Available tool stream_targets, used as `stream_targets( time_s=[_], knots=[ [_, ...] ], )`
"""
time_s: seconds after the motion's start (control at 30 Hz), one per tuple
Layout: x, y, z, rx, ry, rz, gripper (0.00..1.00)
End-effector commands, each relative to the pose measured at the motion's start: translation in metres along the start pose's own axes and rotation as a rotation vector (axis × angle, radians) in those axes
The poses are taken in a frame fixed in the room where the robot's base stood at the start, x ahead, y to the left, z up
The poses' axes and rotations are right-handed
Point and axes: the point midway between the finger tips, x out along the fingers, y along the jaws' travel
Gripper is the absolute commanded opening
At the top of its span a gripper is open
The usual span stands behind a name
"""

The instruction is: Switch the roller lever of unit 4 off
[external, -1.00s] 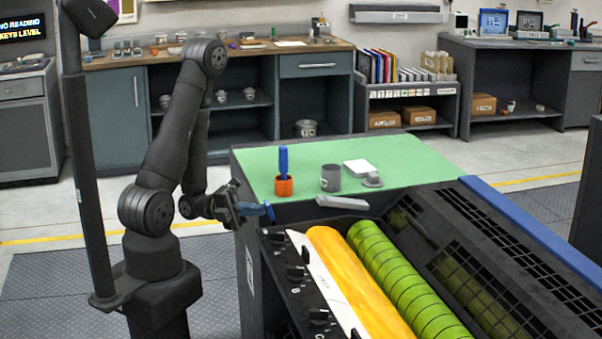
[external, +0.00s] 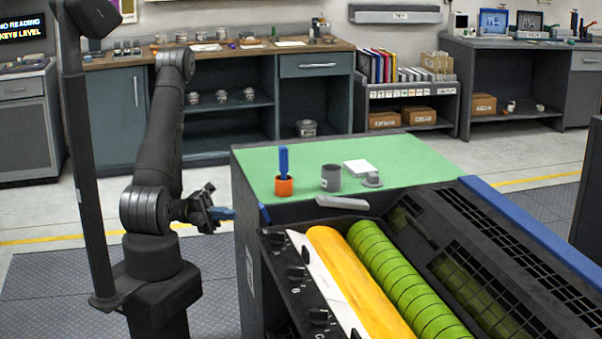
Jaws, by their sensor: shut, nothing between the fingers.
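A small blue lever (external: 264,214) stands at the upper left corner of the ink unit, tilted a little, its top leaning left. No readable label shows whether it belongs to unit 4. My gripper (external: 230,213) is to the left of it, level with it and apart from it, with blue fingertips pointing right. The fingers are shut and empty. The yellow roller (external: 355,280) and the green roller (external: 405,280) lie side by side in the ink unit.
Black knobs (external: 296,272) line the dark side panel. The green top (external: 420,158) holds an orange cup (external: 284,187) with a blue handle, a grey cup (external: 331,178) and a white block (external: 358,167). A grey bar (external: 342,202) lies at its front edge. Open floor surrounds my arm.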

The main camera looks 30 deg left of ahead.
Motion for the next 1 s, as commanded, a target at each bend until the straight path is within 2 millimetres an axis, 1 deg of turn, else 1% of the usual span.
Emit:
stream_targets(
  time_s=[0.2, 0.5, 0.7, 1.0],
  knots=[
    [-0.021, 0.001, 0.001, 0.003, -0.005, 0.002, 0.00],
    [-0.049, 0.001, 0.001, 0.002, -0.003, 0.002, 0.00],
    [-0.058, 0.001, 0.000, 0.001, -0.001, 0.001, 0.00],
    [-0.059, 0.001, 0.000, 0.000, 0.000, 0.001, 0.00]
  ],
)
